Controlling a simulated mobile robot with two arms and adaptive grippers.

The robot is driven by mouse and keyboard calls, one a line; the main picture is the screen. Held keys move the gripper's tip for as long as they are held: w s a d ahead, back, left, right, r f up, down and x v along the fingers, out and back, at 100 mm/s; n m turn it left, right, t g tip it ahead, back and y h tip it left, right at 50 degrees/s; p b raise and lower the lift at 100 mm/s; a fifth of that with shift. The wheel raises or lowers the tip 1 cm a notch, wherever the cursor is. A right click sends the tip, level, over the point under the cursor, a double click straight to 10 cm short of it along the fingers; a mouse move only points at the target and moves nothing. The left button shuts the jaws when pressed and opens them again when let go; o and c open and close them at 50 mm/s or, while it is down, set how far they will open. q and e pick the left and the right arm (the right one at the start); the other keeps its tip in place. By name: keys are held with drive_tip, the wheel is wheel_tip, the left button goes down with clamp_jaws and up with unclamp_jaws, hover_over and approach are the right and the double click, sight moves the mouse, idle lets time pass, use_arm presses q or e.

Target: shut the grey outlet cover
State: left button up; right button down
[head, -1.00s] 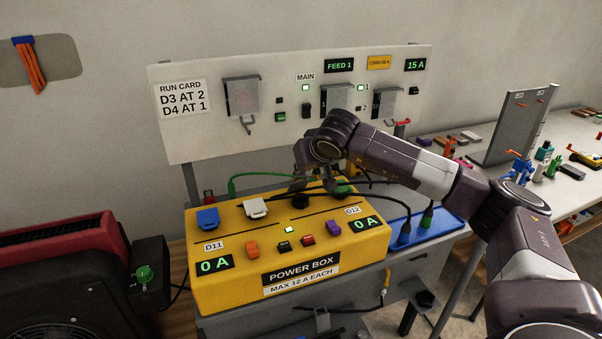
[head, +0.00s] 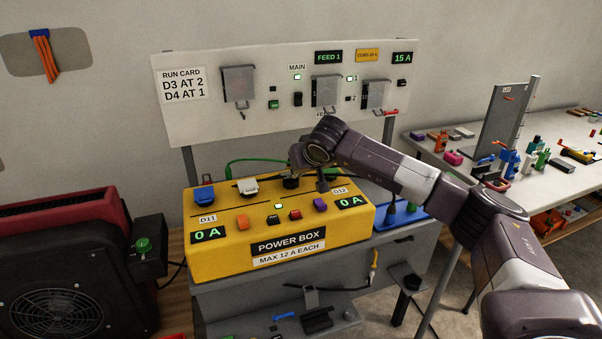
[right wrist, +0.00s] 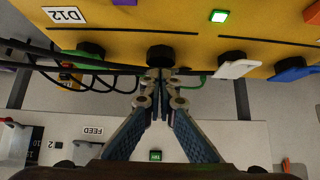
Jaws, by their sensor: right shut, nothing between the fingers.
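The yellow power box (head: 230,262) carries a pale grey outlet cover (head: 246,187) on its top, right of a blue cover (head: 204,196). The grey cover appears raised at a tilt. It also shows as a pale flap in the right wrist view (right wrist: 236,68). My right gripper (right wrist: 160,74) is shut and empty, its tips close to a black round outlet part (right wrist: 160,54). Whether they touch it I cannot tell. My left gripper is not in view.
A green cable (head: 250,162) runs behind the box. The upright panel (head: 200,125) stands behind. A blue tray (head: 402,216) lies to the right.

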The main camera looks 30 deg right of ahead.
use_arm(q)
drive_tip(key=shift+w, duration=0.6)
